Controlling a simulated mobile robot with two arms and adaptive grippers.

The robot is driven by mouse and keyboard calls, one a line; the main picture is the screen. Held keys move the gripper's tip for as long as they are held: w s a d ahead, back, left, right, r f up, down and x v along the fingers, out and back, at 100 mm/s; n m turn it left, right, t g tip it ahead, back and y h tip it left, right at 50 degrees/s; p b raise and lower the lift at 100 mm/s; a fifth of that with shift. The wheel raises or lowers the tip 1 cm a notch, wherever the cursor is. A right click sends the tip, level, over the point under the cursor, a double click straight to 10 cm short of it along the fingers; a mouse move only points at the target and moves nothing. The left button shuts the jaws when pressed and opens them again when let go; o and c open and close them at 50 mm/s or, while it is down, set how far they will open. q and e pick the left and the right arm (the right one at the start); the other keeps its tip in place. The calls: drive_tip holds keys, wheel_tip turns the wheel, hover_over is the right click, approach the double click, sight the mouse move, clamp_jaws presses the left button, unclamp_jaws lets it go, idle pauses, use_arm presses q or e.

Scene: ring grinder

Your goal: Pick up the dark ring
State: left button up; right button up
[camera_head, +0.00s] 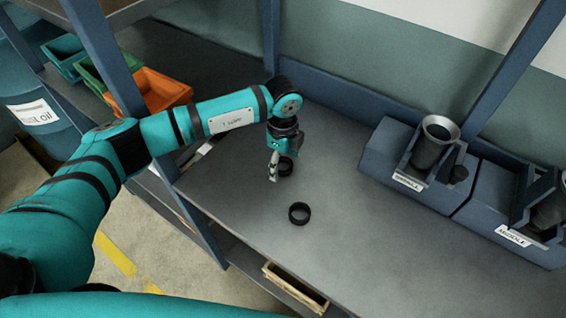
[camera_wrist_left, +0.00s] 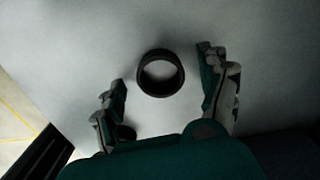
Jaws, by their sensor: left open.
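One ring (camera_head: 299,213) lies flat in the open, towards the bench's front. My left gripper points down, open and empty. In the left wrist view, one dark ring (camera_wrist_left: 140,74) shows whole between the spread fingers of my left gripper (camera_wrist_left: 163,68). I cannot tell the height of the fingers above the bench. My right gripper is not in view.
Two blue holders stand at the right, one (camera_head: 382,152) with a dark funnel-topped cylinder (camera_head: 432,143), the other (camera_head: 477,200) with dark parts. Orange (camera_head: 155,90) and green bins are at the upper left. A blue post (camera_head: 271,35) rises behind the arm. The bench's middle is clear.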

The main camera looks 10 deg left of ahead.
use_arm(q)
drive_tip(key=shift+f, duration=0.15)
drive_tip(key=c, duration=1.4)
drive_tip(key=shift+o, duration=0.2)
drive_tip(key=shift+r, duration=0.2)
